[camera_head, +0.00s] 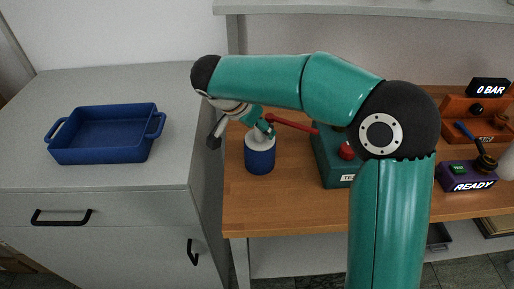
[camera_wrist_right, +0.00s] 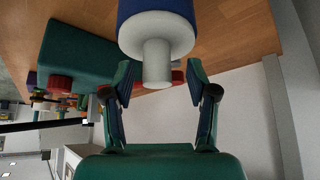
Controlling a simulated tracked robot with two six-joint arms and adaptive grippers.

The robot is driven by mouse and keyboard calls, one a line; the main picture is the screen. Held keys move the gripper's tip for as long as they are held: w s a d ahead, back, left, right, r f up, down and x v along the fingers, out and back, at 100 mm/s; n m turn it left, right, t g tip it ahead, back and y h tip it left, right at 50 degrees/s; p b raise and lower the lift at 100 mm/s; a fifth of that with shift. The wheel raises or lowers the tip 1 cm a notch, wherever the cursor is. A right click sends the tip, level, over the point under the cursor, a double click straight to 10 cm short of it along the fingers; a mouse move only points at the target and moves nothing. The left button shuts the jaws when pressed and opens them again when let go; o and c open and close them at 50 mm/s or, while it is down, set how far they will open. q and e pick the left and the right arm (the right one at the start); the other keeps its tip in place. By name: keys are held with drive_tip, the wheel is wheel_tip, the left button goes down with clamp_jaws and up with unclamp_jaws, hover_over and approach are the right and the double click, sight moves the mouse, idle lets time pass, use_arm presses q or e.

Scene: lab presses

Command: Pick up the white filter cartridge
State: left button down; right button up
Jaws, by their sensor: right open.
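The white filter cartridge (camera_head: 260,137) shows as a white top on a blue cylindrical body (camera_head: 260,159), upright near the bench's left end. In the right wrist view, its broad white shoulder and narrower neck (camera_wrist_right: 157,63) point toward my palm, with the blue part (camera_wrist_right: 155,8) beyond. I cannot tell whether white and blue are one piece. My right gripper (camera_head: 240,133) is open above it. In the wrist view the fingers (camera_wrist_right: 159,75) stand either side of the neck, with gaps on both sides. My left gripper is not in view.
A green box with a red knob (camera_head: 346,151) and a red lever (camera_head: 290,123) stands close right of the cartridge. Orange (camera_head: 478,117) and purple READY (camera_head: 467,178) devices stand farther right. An empty blue tray (camera_head: 100,154) rests on the left cabinet. A shelf (camera_head: 370,9) hangs above.

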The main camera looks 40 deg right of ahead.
drive_tip(key=shift+d+f, duration=0.15)
drive_tip(key=shift+f, duration=0.15)
clamp_jaws()
drive_tip(key=shift+r, duration=0.15)
idle(0.3)
